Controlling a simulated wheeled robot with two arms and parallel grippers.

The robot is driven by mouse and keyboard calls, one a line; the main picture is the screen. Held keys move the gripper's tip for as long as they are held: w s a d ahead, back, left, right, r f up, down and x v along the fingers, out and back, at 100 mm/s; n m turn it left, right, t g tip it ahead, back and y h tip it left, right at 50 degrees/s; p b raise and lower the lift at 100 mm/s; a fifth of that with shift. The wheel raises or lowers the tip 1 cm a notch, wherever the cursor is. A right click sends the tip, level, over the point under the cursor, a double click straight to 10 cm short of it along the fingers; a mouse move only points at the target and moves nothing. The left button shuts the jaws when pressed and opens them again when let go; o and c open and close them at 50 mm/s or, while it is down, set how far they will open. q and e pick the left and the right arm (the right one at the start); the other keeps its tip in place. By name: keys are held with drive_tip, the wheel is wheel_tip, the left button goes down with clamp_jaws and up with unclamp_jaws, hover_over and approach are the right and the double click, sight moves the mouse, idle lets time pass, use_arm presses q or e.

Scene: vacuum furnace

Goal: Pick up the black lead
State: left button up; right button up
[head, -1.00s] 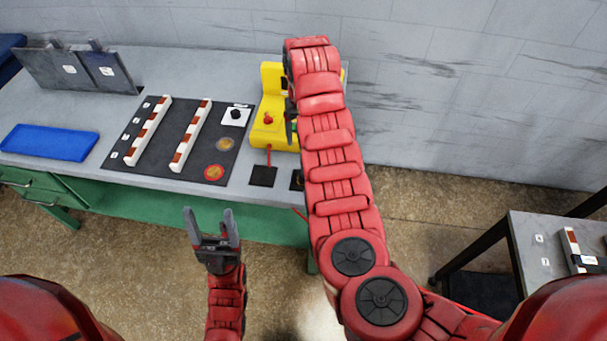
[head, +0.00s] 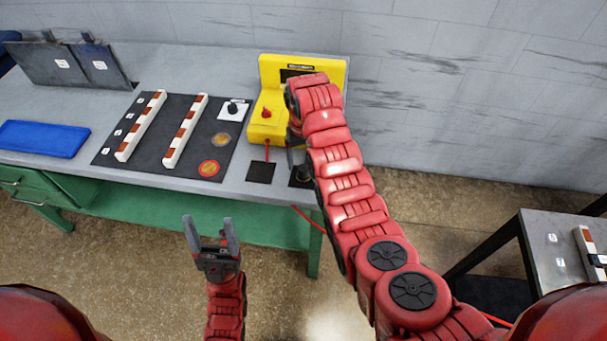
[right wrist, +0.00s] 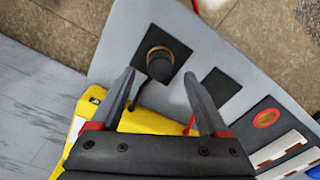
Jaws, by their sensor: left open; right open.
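The black lead (right wrist: 159,64) shows in the right wrist view as a round dark end with a brassy ring on a black square pad. A short dark cord seems to run from it toward the yellow meter. In the head view its dark end (head: 304,173) is partly hidden by my right arm. My right gripper (right wrist: 159,73) is open, its fingertips to either side of the lead's end in the picture; I cannot tell the height between them. My left gripper (head: 208,222) is open and empty, in front of the bench.
The yellow meter (head: 268,130) stands behind the pads. An empty-looking black pad (head: 260,172) lies left of the lead. A dark mat (head: 180,150) holds two striped bars and round pieces. A blue pad (head: 44,139) lies left. A red cable (head: 309,219) hangs at the bench edge.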

sight(303, 168)
wheel_tip(303, 168, down, 4)
drive_tip(key=shift+s+p, duration=0.15)
drive_tip(key=shift+p, duration=0.95)
drive_tip(key=shift+f, duration=0.15)
clamp_jaws()
